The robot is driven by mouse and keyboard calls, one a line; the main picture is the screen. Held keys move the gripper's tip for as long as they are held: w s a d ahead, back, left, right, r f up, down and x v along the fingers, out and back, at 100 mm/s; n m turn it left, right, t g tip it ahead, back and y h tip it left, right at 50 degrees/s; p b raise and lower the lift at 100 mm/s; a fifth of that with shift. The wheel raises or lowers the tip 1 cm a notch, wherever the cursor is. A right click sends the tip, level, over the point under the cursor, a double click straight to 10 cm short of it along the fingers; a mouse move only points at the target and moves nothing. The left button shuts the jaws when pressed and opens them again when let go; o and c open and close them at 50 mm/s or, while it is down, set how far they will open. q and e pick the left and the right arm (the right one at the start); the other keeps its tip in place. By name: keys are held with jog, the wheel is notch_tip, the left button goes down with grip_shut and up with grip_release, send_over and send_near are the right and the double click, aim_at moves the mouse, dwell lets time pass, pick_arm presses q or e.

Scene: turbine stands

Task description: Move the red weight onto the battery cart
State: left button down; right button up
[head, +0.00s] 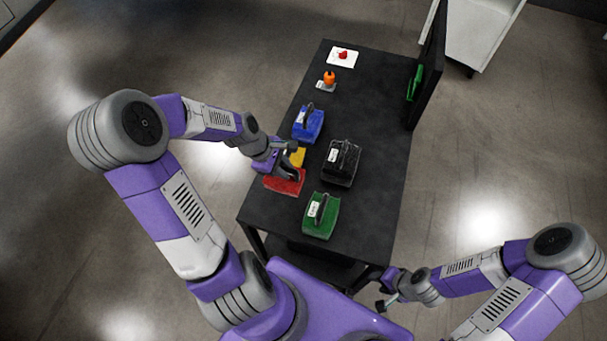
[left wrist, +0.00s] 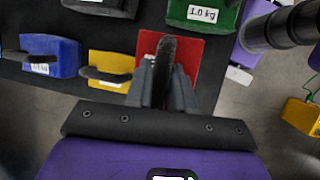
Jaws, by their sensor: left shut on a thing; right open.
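The red weight (head: 286,181) is on the black table near its left edge, beside the yellow weight (head: 297,157). My left gripper (head: 287,165) is over the red weight. In the left wrist view, the gripper (left wrist: 165,85) is shut on the dark handle of the red weight (left wrist: 190,55). I cannot tell whether the weight is lifted. My right gripper (head: 384,304) is open and empty, off the table's front right corner. I cannot identify the battery cart for certain.
Blue (head: 308,123), black (head: 341,163) and green (head: 321,216) weights stand near the red one. Small orange (head: 329,77) and red items are at the table's far end. A dark upright panel (head: 432,65) rises at the right edge. A white cabinet (head: 478,30) stands behind.

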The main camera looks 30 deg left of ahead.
aim_at(285, 184)
pick_arm(q)
notch_tip(285, 184, down, 5)
jog(key=shift+r+b, duration=0.15)
jog(key=shift+b, duration=0.3)
notch_tip(285, 184, down, 4)
jog(key=shift+f+b, duration=0.1)
jog(key=shift+b, duration=0.4)
jog(key=shift+f, duration=0.1)
jog(key=c, duration=1)
grip_release()
jog(key=shift+o, duration=0.2)
